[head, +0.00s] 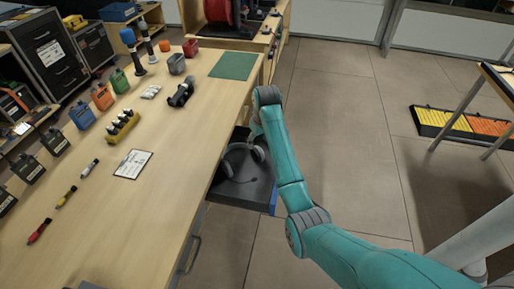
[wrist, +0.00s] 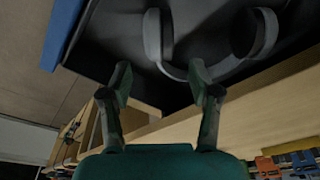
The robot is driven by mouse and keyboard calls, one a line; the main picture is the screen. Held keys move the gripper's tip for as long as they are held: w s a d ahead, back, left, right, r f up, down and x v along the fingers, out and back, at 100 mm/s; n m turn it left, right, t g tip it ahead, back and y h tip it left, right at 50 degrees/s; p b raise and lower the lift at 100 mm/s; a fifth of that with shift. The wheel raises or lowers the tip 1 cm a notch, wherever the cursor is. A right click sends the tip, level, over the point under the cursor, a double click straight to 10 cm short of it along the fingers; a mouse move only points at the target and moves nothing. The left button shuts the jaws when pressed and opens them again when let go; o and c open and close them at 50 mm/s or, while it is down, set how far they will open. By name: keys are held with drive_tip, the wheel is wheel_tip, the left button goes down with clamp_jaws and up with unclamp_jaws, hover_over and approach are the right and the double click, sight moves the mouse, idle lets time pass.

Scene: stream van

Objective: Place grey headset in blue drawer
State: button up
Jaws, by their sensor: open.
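The blue drawer is pulled out below the right edge of the workbench. Its blue front (head: 274,201) and dark inside show in the head view, and the blue front (wrist: 62,33) also crosses the upper left of the wrist view. The grey headset (head: 228,168) lies inside the drawer, with its headband, ear cups and thin microphone boom visible. In the wrist view the headset (wrist: 153,36) is just beyond my gripper (wrist: 161,80). My gripper is open, with nothing between its fingers. In the head view my arm mostly hides the gripper.
The workbench (head: 150,200) holds a dark handheld device (head: 181,92), a yellow block of bottles (head: 122,127), a white card (head: 133,164), a green mat (head: 234,65) and several pens and tags. Open floor (head: 340,110) lies right of the bench. A yellow-orange floor tray (head: 460,124) is farther right.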

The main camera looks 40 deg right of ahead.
drive_tip(key=shift+s+r, duration=0.2)
drive_tip(key=shift+r, duration=0.65)
drive_tip(key=shift+s+r, duration=0.15)
drive_tip(key=shift+r, duration=0.65)
